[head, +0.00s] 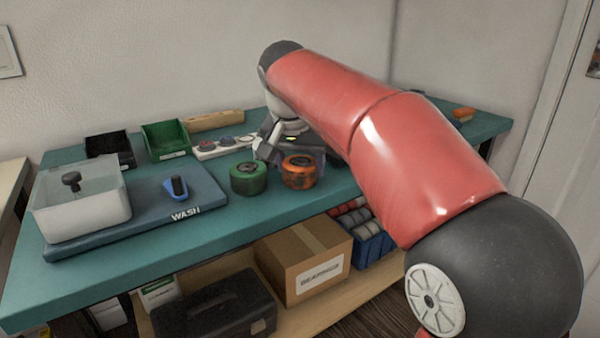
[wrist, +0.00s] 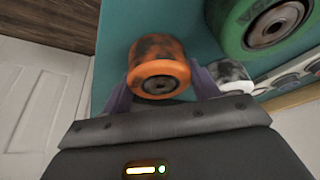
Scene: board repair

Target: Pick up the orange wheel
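The orange wheel (head: 299,173) has an orange tread and a dark, scuffed face. It rests on the teal bench, right of the green wheel (head: 248,178). My gripper (head: 290,158) is low over the bench at the orange wheel, partly hidden behind it in the head view. In the wrist view, my purple fingers stand apart on either side of the orange wheel (wrist: 158,70), and the gripper looks open. Any contact between fingers and wheel cannot be made out. The green wheel (wrist: 265,25) is close by at the upper right of the wrist view.
A white holder (head: 225,146) with several wheels lies behind the green wheel. Green (head: 165,139) and black (head: 110,148) bins stand at the back left. A blue wash mat (head: 150,222) bears a translucent tub (head: 82,205) and a blue-handled tool (head: 176,188). The front bench edge is clear.

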